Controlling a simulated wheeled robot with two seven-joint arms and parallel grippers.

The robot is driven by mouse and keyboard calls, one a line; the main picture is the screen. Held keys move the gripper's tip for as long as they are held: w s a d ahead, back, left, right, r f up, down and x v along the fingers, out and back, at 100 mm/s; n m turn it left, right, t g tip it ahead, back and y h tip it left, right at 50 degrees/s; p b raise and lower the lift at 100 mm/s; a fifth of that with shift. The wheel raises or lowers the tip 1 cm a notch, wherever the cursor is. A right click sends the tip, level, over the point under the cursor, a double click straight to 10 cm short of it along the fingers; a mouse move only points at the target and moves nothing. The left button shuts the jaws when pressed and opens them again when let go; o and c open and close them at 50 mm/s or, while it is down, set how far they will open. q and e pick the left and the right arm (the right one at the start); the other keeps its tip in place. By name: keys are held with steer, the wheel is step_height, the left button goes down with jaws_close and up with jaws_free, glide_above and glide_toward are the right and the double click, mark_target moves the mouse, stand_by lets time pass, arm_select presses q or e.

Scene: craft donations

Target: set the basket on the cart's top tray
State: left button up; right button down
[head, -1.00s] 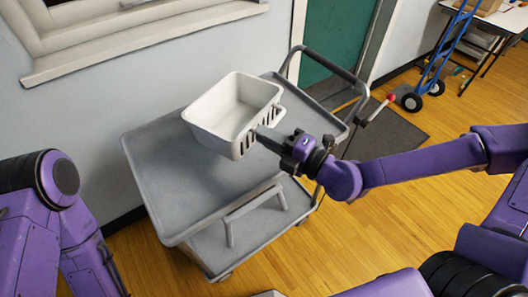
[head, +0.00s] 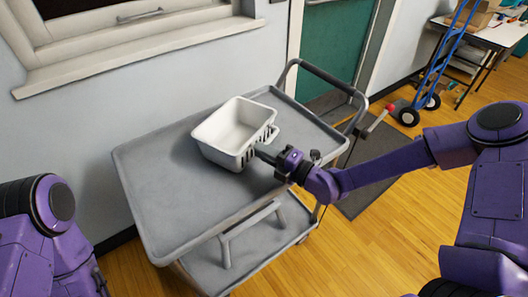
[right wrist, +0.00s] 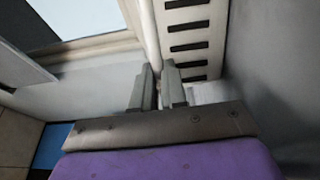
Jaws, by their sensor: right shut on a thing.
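The white basket (head: 222,154) with slotted sides is over the far middle of the grey cart's top tray (head: 170,200). It looks level and rests on the tray or is very close above it; I cannot tell which. My right gripper (head: 262,151) is shut on the basket's near right side, at the handle or rim. In the right wrist view the jaws (right wrist: 160,86) are closed at the edge of the slotted basket wall (right wrist: 196,38). Only part of my left arm shows at the lower left; its gripper is out of view.
The cart's push handle (head: 330,84) rises at its far right end. A window (head: 130,40) and wall stand behind the cart. The tray is bare left of the basket. A blue hand truck (head: 445,62) and a table are at the far right.

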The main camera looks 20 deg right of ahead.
steer(key=shift+s, duration=0.1)
steer(key=c, duration=1.6)
jaws_free()
steer(key=shift+f, duration=0.1)
steer(key=o, duration=0.4)
steer(key=shift+o, duration=0.2)
